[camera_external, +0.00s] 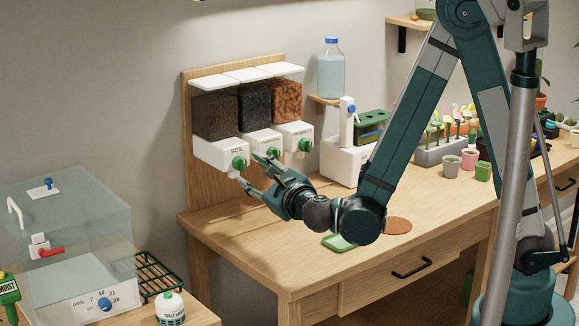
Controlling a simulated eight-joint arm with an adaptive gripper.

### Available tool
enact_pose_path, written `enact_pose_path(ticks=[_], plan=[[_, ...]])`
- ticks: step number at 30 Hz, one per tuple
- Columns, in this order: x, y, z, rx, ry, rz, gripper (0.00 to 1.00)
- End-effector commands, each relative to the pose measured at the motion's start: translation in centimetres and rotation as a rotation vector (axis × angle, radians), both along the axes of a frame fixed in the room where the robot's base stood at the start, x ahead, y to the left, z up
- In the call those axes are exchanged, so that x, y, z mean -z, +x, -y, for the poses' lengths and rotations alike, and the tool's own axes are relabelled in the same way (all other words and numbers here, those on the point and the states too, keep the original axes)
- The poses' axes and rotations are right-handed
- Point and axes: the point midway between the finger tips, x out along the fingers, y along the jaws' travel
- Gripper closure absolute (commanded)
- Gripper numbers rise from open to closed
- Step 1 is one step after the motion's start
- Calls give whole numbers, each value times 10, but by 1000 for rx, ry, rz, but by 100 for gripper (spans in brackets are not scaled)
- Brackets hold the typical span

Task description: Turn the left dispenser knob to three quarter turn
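The left dispenser, labelled SOIL (228,152), has a green round knob (239,163) on its white front. Its clear bin above holds dark brown soil (215,116). My gripper (250,169) is in front of this dispenser, just right of the left knob in the picture. Its two fingers are spread, one higher and one lower, with a gap between them. I cannot tell whether either finger touches the knob. The right dispenser, labelled PEBBLES (298,131), has a green knob (305,145) in plain view.
The dispensers hang on a wooden backboard (189,160) above the wooden table (225,227). A white machine (345,160) stands to the right. A green flat item (337,242) lies under my arm. A clear box (75,235) stands at lower left. The table's left part is clear.

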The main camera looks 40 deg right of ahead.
Motion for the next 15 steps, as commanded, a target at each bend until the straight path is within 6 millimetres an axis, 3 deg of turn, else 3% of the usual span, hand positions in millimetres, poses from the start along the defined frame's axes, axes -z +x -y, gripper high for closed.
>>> enact_pose_path(ticks=[6, 15], plan=[[1, 27, 3, 1, 0, 0, 62], [0, 45, 4, 0, 0, 0, 62]])
